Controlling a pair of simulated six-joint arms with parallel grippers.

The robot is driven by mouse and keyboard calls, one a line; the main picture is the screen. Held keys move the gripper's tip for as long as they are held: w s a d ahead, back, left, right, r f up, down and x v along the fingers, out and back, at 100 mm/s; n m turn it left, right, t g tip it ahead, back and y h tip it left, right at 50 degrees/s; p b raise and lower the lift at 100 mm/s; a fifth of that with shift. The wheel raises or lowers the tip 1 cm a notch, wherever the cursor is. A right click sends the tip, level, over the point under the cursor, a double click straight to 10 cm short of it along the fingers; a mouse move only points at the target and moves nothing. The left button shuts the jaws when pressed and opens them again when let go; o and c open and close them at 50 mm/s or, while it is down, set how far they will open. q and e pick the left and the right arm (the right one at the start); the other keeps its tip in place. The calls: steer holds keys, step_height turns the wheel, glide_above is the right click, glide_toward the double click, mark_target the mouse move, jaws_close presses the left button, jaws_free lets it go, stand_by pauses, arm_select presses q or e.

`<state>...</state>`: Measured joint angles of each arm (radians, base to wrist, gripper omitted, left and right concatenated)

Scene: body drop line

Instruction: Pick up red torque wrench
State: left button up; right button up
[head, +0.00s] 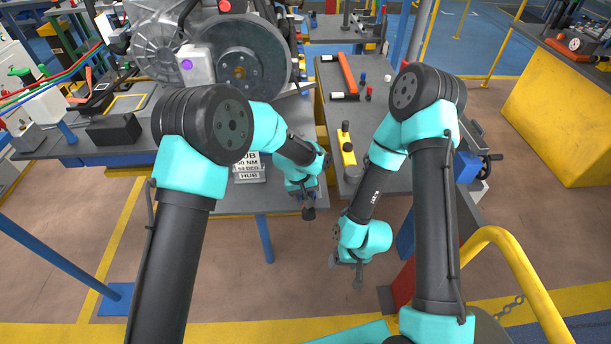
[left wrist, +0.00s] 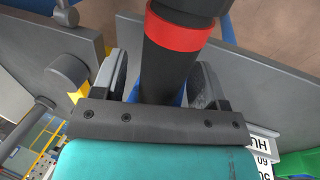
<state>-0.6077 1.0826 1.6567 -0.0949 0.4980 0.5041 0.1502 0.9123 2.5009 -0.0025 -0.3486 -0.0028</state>
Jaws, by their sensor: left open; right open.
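In the left wrist view a dark cylinder with a red band (left wrist: 187,35) lies between the fingers of my left gripper (left wrist: 165,85); it looks like the red torque wrench, but only part of it shows. The fingers stand apart on both sides of it, and I cannot tell if they touch it. In the head view my left gripper (head: 307,197) is low at the front edge of the bench, with a small dark end (head: 308,214) beside it. My right gripper (head: 357,273) is open and empty, pointing down in front of the right bench.
A hub label plate (head: 249,168) lies left of my left gripper. A yellow block with black knobs (head: 348,150) and a long orange-red bar (head: 348,73) are on the right bench (head: 395,180). A large grey motor housing (head: 240,55) stands behind. A yellow rail (head: 520,270) is at right.

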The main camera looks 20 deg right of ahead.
stand_by(0.4)
arm_select(q)
jaws_close()
stand_by(0.4)
